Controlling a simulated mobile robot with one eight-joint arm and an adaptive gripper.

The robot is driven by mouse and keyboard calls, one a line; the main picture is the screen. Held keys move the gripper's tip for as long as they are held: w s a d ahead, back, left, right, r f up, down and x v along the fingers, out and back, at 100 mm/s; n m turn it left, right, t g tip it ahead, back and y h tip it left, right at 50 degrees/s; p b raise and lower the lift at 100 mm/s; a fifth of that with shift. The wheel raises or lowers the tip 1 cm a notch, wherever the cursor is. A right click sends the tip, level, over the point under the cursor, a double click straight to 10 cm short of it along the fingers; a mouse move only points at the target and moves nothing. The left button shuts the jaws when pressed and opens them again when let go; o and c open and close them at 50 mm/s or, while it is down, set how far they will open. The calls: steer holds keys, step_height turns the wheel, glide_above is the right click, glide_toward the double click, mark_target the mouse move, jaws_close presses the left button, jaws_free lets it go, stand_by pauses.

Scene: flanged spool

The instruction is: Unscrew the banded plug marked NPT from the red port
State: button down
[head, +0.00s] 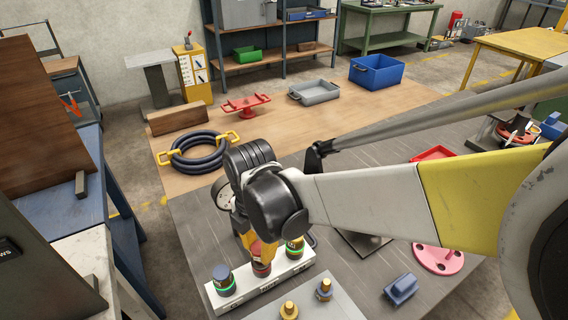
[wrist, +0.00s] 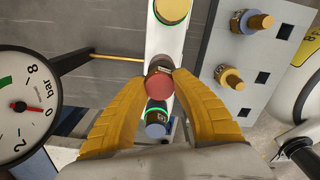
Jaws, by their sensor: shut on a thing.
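The white port block (head: 240,297) carries a row of blue, red and yellow fittings. The red-topped fitting (wrist: 159,82) is in the middle, with a dark labelled side in the wrist view; its marking is too small to read. My gripper (wrist: 160,77) has its yellow fingers closed on either side of it, shut on it. In the head view my gripper (head: 257,251) reaches down from above, and the red fitting (head: 261,268) shows below the fingers. I cannot tell where plug ends and port begins.
The blue fitting (head: 223,280) and yellow fitting (head: 295,246), both green-ringed, stand close on either side. A grey plate (head: 312,308) with two brass-topped plugs lies beside the block. A pressure gauge (wrist: 25,107) is near at left. Black hoses (head: 198,150) lie farther back.

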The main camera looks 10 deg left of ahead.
mark_target(259, 247)
step_height(259, 247, up, 5)
steer(key=p, duration=0.4)
